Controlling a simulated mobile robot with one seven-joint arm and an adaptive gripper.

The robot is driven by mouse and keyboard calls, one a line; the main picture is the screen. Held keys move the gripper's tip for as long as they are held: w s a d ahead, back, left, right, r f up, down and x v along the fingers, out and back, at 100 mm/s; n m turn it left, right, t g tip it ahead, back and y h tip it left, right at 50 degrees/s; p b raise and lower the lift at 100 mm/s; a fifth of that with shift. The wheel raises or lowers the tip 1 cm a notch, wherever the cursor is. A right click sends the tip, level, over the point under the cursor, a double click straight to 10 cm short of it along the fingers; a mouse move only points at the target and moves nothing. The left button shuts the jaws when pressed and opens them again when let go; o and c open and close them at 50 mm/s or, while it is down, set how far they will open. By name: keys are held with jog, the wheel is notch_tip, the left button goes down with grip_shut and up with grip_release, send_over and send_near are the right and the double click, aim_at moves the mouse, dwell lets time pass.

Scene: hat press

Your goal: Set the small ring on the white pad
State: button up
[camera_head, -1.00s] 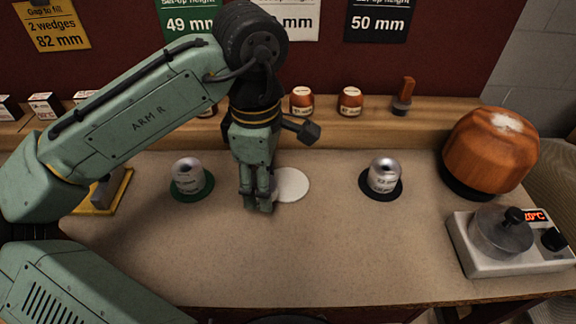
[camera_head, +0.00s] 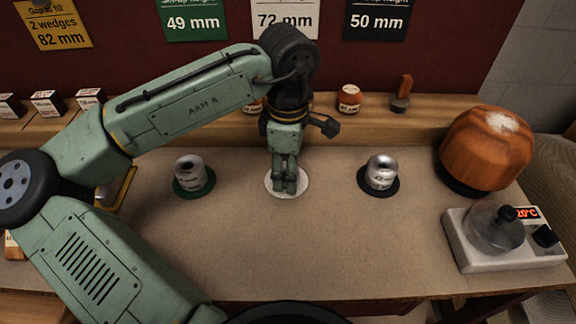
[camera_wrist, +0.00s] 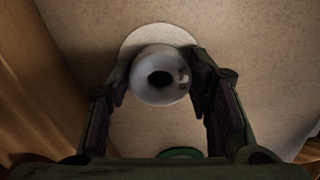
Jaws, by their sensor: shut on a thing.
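The small ring (camera_wrist: 160,77), a pale silver cylinder with a dark central hole, sits between my two fingers in the wrist view. My gripper (camera_head: 285,186) is shut on it and points straight down over the white pad (camera_head: 303,182). In the head view my fingers hide the ring. The white pad also shows in the wrist view (camera_wrist: 137,38), partly covered by the ring. I cannot tell whether the ring touches the pad or hangs just above it.
A silver ring (camera_head: 189,170) stands on a green pad (camera_head: 182,192) to the left. Another silver ring (camera_head: 380,169) stands on a black pad (camera_head: 391,190) to the right. A wooden hat block (camera_head: 486,150) and a heater (camera_head: 505,255) are far right. The front bench is clear.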

jog(key=shift+f, duration=0.15)
jog(key=o, duration=1.3)
jog(key=shift+c, duration=0.2)
notch_tip(320, 180, up, 12)
jog(key=shift+r+b, duration=0.2)
jog(key=shift+b, duration=0.25)
